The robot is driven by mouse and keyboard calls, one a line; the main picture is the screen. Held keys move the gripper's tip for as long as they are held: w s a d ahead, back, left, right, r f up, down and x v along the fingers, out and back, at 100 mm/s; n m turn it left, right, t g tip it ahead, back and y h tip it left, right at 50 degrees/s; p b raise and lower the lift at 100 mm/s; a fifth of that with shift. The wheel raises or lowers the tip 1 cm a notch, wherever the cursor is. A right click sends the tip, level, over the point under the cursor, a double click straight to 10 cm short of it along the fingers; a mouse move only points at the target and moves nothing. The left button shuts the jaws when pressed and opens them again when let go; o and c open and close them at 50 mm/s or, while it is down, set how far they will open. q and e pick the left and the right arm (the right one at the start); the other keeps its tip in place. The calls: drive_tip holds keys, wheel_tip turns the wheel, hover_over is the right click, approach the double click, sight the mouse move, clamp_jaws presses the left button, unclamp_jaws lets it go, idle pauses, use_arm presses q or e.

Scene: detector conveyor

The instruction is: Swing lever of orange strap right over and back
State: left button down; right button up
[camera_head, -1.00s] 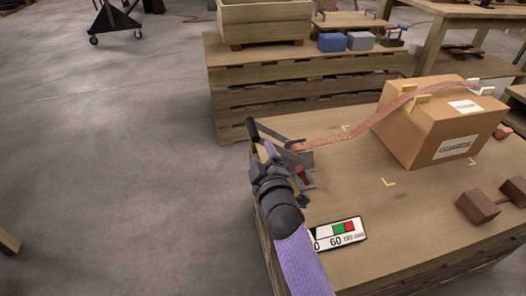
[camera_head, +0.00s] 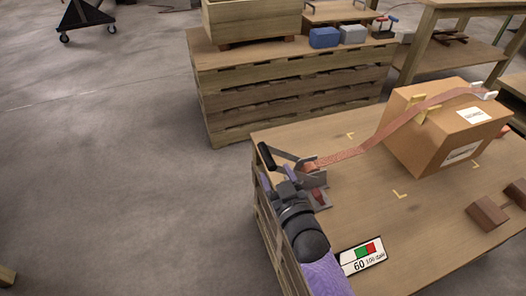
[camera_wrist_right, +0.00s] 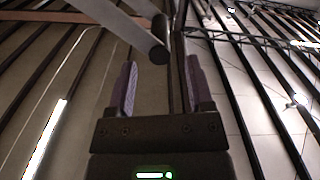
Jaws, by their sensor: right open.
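The orange strap (camera_head: 360,146) runs from the carton (camera_head: 440,128) down to a metal ratchet (camera_head: 313,180) at the table's left edge. Its lever ends in a black handle (camera_head: 267,156) that points up and left, past the edge. My right gripper (camera_head: 274,179) is just below the handle, seen from behind. In the right wrist view its purple fingers are apart (camera_wrist_right: 160,80), and the round end of the dark handle (camera_wrist_right: 157,52) shows between and above them. I cannot tell whether they touch it. My left gripper is out of view.
The table (camera_head: 365,205) also holds a scale card (camera_head: 362,256) with green and red blocks, and brown blocks (camera_head: 488,213) at the right. Stacked pallets (camera_head: 290,95) with a wooden crate (camera_head: 250,20) stand behind. Open floor lies to the left.

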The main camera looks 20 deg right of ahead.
sight(268, 160)
drive_tip(key=w, duration=0.2)
drive_tip(key=w+b, duration=0.2)
drive_tip(key=w, duration=0.1)
drive_tip(key=shift+w+a+f, duration=0.1)
drive_tip(key=shift+w+f, duration=0.15)
drive_tip(key=shift+w, duration=0.1)
drive_tip(key=shift+w+r, duration=0.15)
drive_tip(key=shift+w, duration=0.15)
drive_tip(key=shift+c, duration=0.9)
drive_tip(key=c, duration=0.5)
clamp_jaws()
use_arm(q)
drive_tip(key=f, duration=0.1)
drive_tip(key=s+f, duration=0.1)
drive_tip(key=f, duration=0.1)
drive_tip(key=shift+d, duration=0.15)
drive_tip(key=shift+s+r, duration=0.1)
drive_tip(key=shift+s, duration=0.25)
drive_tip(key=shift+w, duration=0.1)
